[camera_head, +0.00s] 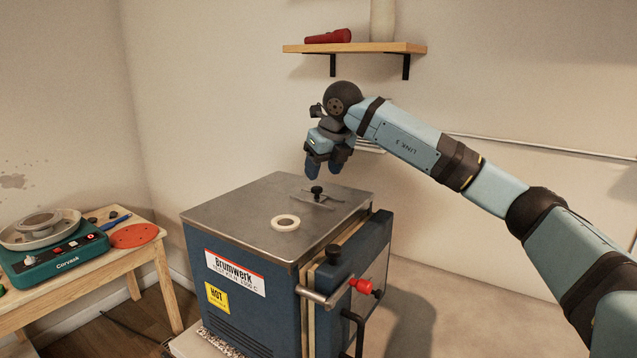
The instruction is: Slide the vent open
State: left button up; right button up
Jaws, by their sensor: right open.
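The kiln (231,244) is a blue box with a grey metal top, labelled Brumwerk. On its top, towards the back right, is the vent slide (318,197), a small flat metal plate with a black knob (317,191). My right gripper (325,172) is open and points down, a little above the black knob and apart from it. Nothing shows between its fingers. Whether the vent hole is covered cannot be told at this size. My left gripper is not in view.
A wooden table (90,266) with a green scale (52,255) stands left. A shelf (355,48) hangs behind.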

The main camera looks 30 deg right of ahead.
aim_at(317, 188)
jog(key=x, duration=0.5)
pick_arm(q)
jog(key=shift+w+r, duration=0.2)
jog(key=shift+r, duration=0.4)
